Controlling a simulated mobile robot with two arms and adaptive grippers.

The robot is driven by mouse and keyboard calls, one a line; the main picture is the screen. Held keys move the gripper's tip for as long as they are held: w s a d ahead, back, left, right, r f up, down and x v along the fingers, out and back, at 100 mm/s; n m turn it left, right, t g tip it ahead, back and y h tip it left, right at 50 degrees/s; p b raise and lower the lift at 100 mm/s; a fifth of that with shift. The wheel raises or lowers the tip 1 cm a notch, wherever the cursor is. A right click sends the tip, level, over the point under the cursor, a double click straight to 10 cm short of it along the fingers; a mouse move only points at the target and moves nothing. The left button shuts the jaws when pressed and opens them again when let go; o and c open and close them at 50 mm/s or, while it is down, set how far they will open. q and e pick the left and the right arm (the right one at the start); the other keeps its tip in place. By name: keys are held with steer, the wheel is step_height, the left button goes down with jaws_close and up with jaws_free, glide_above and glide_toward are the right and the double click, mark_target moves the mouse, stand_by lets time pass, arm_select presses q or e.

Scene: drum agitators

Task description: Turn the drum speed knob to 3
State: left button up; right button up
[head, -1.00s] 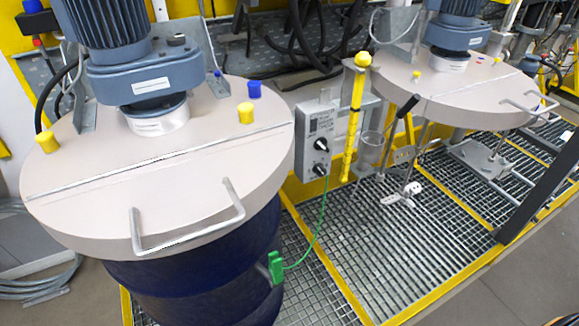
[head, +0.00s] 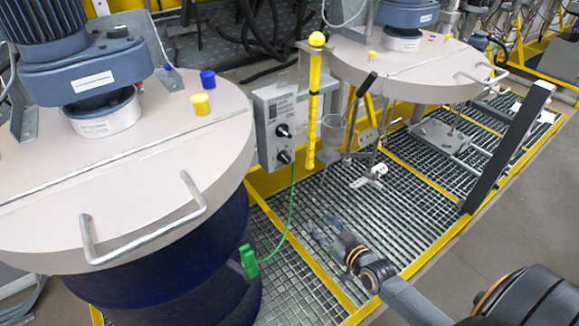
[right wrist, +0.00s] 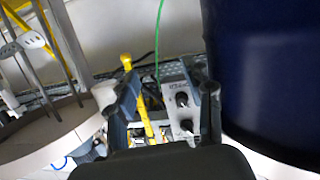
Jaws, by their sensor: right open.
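The grey control box (head: 267,108) has an upper black knob (head: 283,131) and a lower black knob (head: 284,157) on its front. The label print is too small to read, so I cannot tell which knob sets drum speed or its setting. My right gripper (head: 323,229) is open and empty over the grating, low and to the right of the box, touching nothing. In the right wrist view, which looks upside down, the box (right wrist: 175,84) and both knobs show between the open fingers (right wrist: 164,100), some distance beyond. My left gripper is not in view.
A dark blue drum (head: 170,285) with a beige lid (head: 130,160) and handle stands left of the box. A yellow post (head: 313,100) stands just right of it. A green clamp (head: 249,262) with a green cable hangs on the drum. A second lid with agitator (head: 410,65) is farther right.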

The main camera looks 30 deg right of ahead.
mark_target(288, 161)
step_height(288, 161, up, 12)
steer(key=w+a+t+y, duration=0.1)
steer(key=w+t, duration=0.2)
steer(key=shift+n, duration=0.3)
steer(key=w, duration=0.4)
steer(key=w+a, duration=0.1)
steer(key=w, duration=0.8)
steer(key=shift+a, duration=0.25)
steer(key=shift+c, duration=0.4)
jaws_close()
